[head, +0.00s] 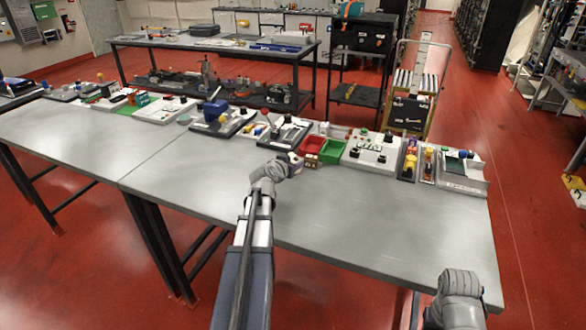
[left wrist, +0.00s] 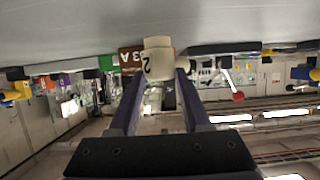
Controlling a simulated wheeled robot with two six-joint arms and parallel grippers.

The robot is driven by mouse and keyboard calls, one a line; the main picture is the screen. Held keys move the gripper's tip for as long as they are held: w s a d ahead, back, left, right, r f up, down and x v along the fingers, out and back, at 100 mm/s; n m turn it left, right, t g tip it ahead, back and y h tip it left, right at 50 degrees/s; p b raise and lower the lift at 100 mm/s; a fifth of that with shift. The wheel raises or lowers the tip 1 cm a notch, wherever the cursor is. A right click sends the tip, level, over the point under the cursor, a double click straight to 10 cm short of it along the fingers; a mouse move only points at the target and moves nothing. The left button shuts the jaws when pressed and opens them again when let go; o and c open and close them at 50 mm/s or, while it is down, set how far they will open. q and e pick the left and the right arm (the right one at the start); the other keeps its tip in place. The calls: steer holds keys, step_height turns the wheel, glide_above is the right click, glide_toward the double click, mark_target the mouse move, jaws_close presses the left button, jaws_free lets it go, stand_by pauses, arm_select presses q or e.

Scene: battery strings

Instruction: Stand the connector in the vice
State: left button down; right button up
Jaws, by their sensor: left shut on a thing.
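My left gripper (head: 290,164) is above the middle of the grey table, near its back row of equipment. In the left wrist view, its two dark fingers (left wrist: 160,95) are shut on a cream, rounded connector (left wrist: 157,58) marked with a black 2. The connector is small and partly hidden by the gripper in the head view. A blue, vice-like device (head: 214,109) stands on a dark board, left of and behind my left gripper. It is too small to see its jaws.
A red bin (head: 313,145) and a green bin (head: 332,151) stand just right of my left gripper. Boards with tools and small parts line the table's back edge. The table's front area (head: 380,225) is clear.

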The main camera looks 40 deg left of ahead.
arm_select(q)
steer(key=shift+r, duration=0.1)
steer(key=shift+c, duration=1.8)
jaws_free()
steer(key=shift+s+r, duration=0.15)
steer(key=p+v, duration=0.4)
steer(key=v, duration=0.7)
steer(key=shift+s+d+p, duration=0.15)
steer(key=shift+s+p, duration=0.2)
steer(key=shift+s, duration=0.05)
